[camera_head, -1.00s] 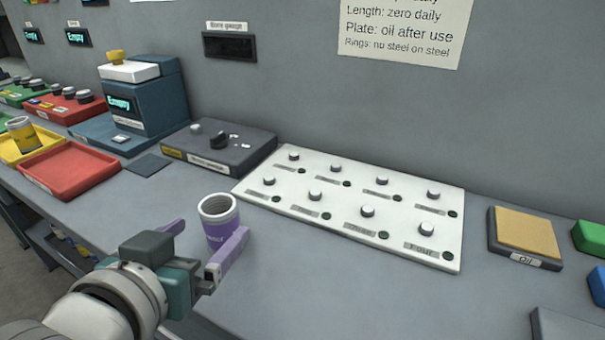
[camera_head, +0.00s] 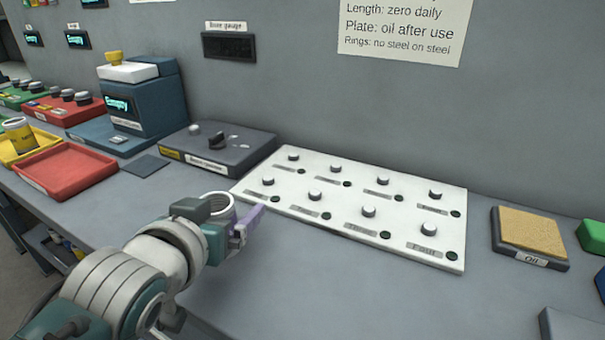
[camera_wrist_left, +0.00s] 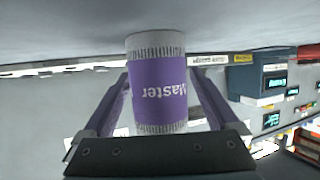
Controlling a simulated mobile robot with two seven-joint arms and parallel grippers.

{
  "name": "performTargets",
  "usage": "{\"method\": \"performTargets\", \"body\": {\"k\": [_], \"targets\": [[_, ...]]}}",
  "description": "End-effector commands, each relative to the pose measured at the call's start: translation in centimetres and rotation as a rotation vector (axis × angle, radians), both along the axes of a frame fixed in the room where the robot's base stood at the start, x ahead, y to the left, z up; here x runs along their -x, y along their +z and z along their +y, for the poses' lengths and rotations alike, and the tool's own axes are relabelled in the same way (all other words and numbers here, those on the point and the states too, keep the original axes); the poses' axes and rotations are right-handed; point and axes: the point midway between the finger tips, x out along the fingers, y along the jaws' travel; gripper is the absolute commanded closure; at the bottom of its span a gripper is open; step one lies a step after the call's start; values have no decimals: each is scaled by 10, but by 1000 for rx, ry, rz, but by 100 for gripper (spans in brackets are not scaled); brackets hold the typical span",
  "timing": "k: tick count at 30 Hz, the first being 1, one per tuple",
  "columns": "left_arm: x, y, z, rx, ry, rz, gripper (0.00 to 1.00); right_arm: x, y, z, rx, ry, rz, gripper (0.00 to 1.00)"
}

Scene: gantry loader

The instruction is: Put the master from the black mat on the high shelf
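The master is a purple cylinder with pale knurled ends, labelled "Master"; its open pale rim (camera_head: 221,205) shows in the head view, behind my left gripper. My left gripper (camera_head: 238,215) is at the master, low over the bench. In the left wrist view the master (camera_wrist_left: 157,85) stands between the two purple fingers (camera_wrist_left: 160,100), with slim gaps beside it; the fingers look open around it. The label reads upside down there. What lies under the master is hidden. I cannot make out a high shelf. My right gripper is not in view.
A white panel with several knobs (camera_head: 330,222) lies just right of the gripper. A dark gauge box (camera_head: 255,150), a flat dark pad (camera_head: 148,166) and a red tray (camera_head: 62,173) are behind and left. An oil pad (camera_head: 530,230) is at right. Bench front centre is clear.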

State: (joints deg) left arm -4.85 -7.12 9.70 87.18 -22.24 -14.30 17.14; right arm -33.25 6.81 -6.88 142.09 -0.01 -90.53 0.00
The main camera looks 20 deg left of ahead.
Motion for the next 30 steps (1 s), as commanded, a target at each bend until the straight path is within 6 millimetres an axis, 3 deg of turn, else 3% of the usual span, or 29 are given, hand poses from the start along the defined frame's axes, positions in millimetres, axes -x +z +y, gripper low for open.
{"method": "performTargets", "body": {"k": [2, 24, 30], "targets": [[0, 0, 0, 0, 0, 0, 16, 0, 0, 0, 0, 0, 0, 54], [0, 0, 0, 1, 0, 0, 100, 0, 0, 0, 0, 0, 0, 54], [0, 0, 0, 0, 0, 0, 100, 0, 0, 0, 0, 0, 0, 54]]}}
